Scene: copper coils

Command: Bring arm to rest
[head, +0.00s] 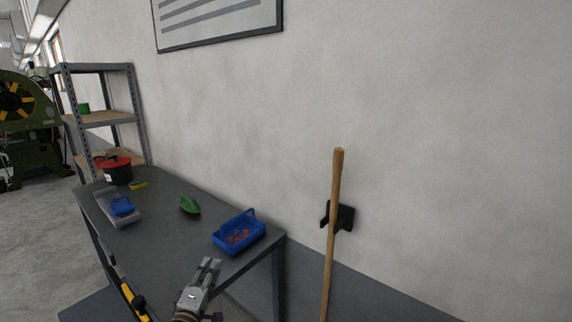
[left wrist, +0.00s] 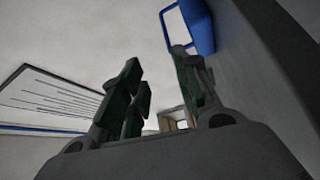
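My left gripper (head: 211,264) is above the near end of the dark table (head: 165,235), in front of the blue basket and apart from it. It is empty; its two fingers stand apart in the left wrist view (left wrist: 158,80). The blue basket (head: 249,243) stands at the table's right end, with reddish-brown pieces, probably copper coils, inside. A blue thing, likely this basket, also shows at the top of the left wrist view (left wrist: 201,28). My right gripper is not in view.
A grey tray (head: 105,206) with a blue item, a green object (head: 189,205), a yellow block (head: 138,184) and a red-and-black container (head: 116,172) are on the table. A metal shelf (head: 140,115) stands behind. A wooden handle (head: 334,215) is upright by the wall.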

